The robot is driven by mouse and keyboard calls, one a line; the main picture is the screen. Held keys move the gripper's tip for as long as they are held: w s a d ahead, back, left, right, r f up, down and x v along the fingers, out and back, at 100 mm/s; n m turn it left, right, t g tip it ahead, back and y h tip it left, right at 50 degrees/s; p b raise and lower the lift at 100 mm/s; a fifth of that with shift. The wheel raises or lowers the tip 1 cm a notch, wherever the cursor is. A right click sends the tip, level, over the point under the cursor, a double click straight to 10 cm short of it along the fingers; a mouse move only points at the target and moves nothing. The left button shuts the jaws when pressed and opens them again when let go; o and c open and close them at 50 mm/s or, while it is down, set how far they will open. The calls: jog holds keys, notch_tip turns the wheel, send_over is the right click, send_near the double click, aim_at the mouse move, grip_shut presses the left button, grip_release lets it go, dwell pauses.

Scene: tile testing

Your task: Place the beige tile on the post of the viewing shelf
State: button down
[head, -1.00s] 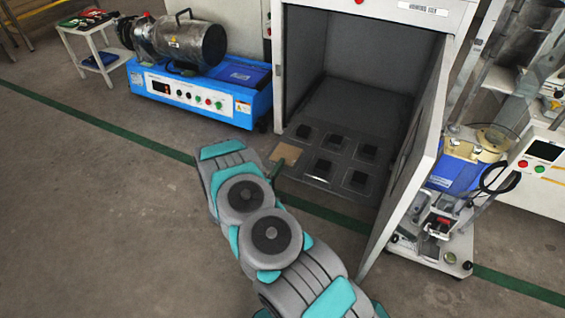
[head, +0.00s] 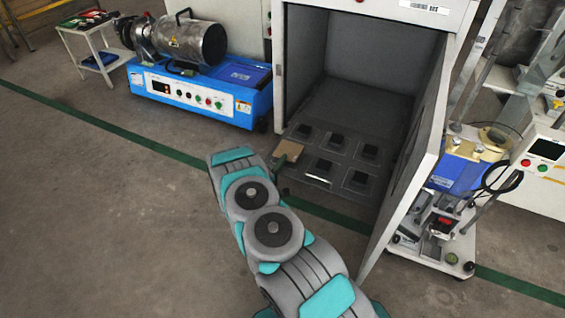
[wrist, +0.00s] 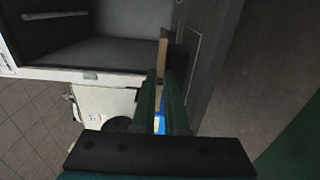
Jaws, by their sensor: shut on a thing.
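The beige tile (head: 288,147) is at the left side of the viewing shelf (head: 318,185) in the head view. My gripper (head: 281,161) is shut on its near edge. In the wrist view, the tile (wrist: 163,48) shows nearly edge-on between the tips of my green gripper fingers (wrist: 166,74). The shelf carries several dark square posts, such as the front right one (head: 360,180). The tile covers the place at the front left, so any post there is hidden. I cannot tell whether the tile touches a post.
The shelf extends from an open grey cabinet (head: 312,60). Its open door (head: 415,150) stands to the right. A blue machine (head: 185,95) stands left of the cabinet, and a cart with a blue unit (head: 455,170) is beyond the door. The floor at left is clear.

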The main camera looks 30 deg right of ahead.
jog(key=shift+f, duration=0.15)
jog(key=c, duration=0.9)
grip_release()
jog(key=shift+c, duration=0.2)
